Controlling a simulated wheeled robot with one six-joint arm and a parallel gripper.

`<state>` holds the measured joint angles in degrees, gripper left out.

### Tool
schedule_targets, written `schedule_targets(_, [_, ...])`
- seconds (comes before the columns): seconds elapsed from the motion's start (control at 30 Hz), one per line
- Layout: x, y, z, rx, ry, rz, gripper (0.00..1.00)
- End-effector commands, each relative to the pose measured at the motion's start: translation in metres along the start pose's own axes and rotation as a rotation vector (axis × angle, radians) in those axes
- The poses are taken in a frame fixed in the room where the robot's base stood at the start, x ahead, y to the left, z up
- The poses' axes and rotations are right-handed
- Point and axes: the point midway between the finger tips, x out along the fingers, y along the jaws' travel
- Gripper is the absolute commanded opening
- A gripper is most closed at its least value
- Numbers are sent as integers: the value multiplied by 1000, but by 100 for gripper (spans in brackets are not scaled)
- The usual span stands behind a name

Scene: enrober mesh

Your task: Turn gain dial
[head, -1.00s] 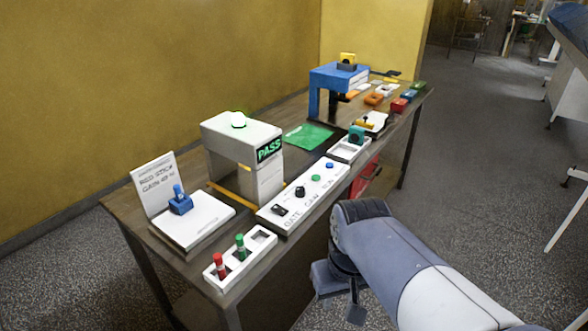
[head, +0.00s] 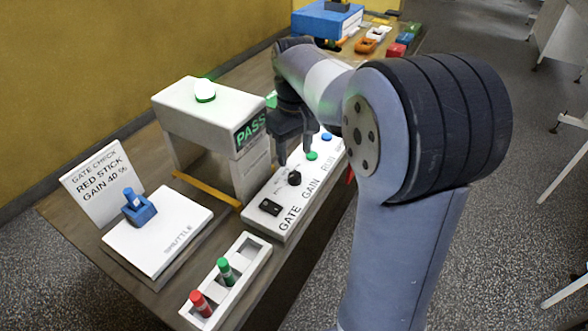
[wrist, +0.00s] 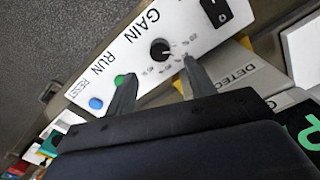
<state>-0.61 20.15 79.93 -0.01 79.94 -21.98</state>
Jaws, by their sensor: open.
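The gain dial (head: 294,178) is a round black knob on the white control panel (head: 262,222), between the black GATE switch (head: 270,207) and the green RUN button (head: 312,156). In the wrist view the gain dial (wrist: 160,49) has a pale pointer mark, with small scale marks beside it. My gripper (head: 299,160) is open and points down just above the panel, close to the dial. In the wrist view its two fingertips (wrist: 158,68) are spread on either side of the line toward the dial, with the dial just beyond them. I see no contact.
A sign (head: 102,187) reads "GATE CHECK RED STICK GAIN 40 %". The white gate housing (head: 200,120) with a PASS display stands close behind the panel. A rack (head: 232,285) with red and green sticks sits in front. The blue RESET button (wrist: 96,103) is beside RUN.

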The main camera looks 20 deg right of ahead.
Motion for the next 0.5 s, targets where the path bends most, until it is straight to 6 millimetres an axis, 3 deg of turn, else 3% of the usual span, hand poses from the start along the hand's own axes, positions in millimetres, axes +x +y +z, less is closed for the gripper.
schedule_targets(0.2, [44, 0, 1, 1, -4, -2, 52])
schedule_targets(0.5, [71, 0, 1, 1, 0, 0, 52])
